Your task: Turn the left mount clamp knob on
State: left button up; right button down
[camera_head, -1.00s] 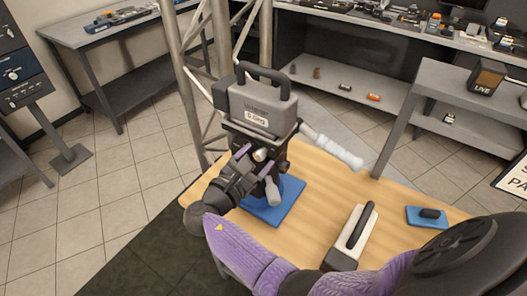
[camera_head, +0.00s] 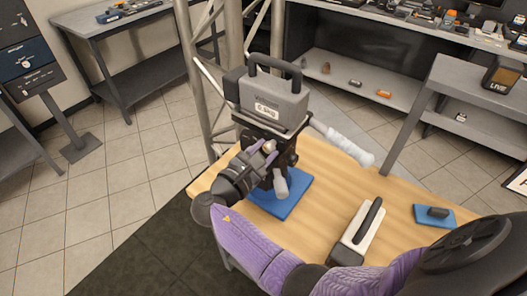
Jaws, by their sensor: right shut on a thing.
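A grey camera-like unit (camera_head: 268,100) with a black top handle and a small white label sits on a black mount (camera_head: 282,147) above a blue base (camera_head: 284,199) on the wooden table. My right gripper (camera_head: 266,149), on the purple arm from the lower right, is at the front of the mount, below the unit. It is shut on a small knob there, which the fingers mostly hide. A light-grey lever or handle (camera_head: 280,184) hangs just below the fingers. My left gripper is not in view.
The wooden table (camera_head: 325,190) also holds a white block with a black handle (camera_head: 358,233) and a blue pad with a dark piece (camera_head: 434,215). A metal truss (camera_head: 205,75) stands behind. Grey shelving with small items is at the back right.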

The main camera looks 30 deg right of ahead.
jog(key=m+b, duration=0.1)
jog(key=m, duration=0.4)
jog(key=shift+f+b, duration=0.1)
jog(key=shift+b, duration=0.2)
jog(key=m+b, duration=0.1)
jog(key=m, duration=0.1)
jog(key=shift+m, duration=0.4)
jog(key=m+b, duration=0.2)
jog(key=m, duration=0.1)
jog(key=shift+f+m, duration=0.1)
jog(key=shift+m, duration=0.2)
jog(key=shift+m+b, duration=1)
jog(key=shift+m, duration=0.2)
jog(key=shift+m+b, duration=0.5)
jog(key=shift+m, duration=0.2)
jog(key=shift+m+b, duration=0.3)
jog(key=shift+m, duration=0.2)
jog(key=shift+m+b, duration=0.3)
jog(key=shift+m, duration=0.1)
